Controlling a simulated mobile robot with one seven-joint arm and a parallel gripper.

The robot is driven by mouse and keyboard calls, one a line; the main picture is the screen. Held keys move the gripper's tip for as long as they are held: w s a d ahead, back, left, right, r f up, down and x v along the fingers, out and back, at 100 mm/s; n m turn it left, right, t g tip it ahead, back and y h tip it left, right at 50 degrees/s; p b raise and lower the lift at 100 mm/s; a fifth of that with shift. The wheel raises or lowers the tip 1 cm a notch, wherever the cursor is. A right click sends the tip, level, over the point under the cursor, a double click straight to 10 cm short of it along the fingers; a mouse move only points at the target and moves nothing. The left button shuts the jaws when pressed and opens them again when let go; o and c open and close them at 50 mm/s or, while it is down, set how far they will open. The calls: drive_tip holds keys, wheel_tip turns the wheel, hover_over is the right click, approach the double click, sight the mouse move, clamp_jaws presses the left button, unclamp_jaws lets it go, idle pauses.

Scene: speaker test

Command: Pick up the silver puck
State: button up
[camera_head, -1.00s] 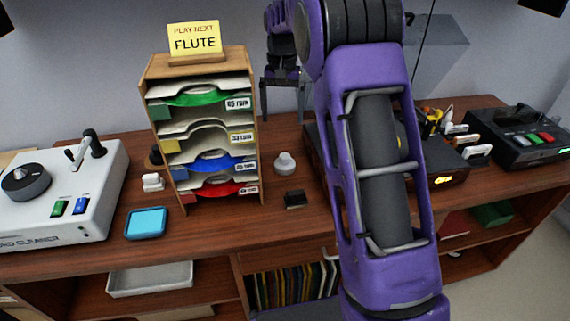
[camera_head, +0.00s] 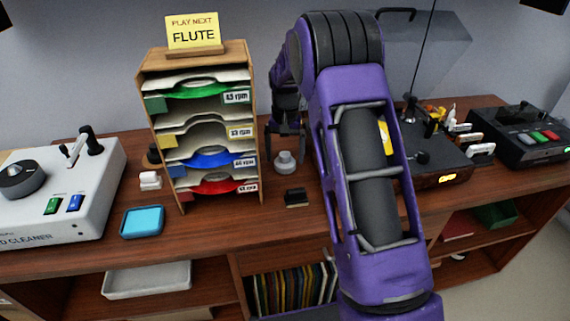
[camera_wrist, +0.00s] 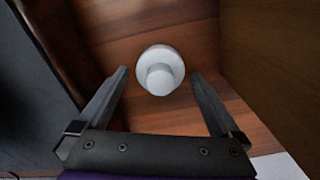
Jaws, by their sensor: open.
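The silver puck (camera_head: 285,161) is a small pale grey disc with a knob on top. It stands upright on the wooden counter, just right of the record rack. In the wrist view the puck (camera_wrist: 160,70) is seen from above, ahead of and between my fingers. My gripper (camera_head: 285,150) points down over the puck in the head view. In the wrist view my gripper (camera_wrist: 158,80) is open and empty, with one finger on each side of the puck's line. I cannot tell how far the fingertips are above the counter.
The wooden record rack (camera_head: 256,110) stands close left of the puck. A small black block (camera_head: 296,197) lies in front of it. A turntable (camera_head: 440,160) is to the right, partly behind my arm. A blue tray (camera_head: 143,221) and a white record cleaner (camera_head: 90,200) are farther left.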

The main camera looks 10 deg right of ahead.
sight(285, 154)
drive_tip(key=shift+f, duration=0.55)
drive_tip(key=c, duration=1.5)
wheel_tip(285, 154, up, 10)
drive_tip(key=shift+r+p, duration=0.1)
drive_tip(key=shift+p, duration=0.75)
drive_tip(key=shift+s, duration=0.1)
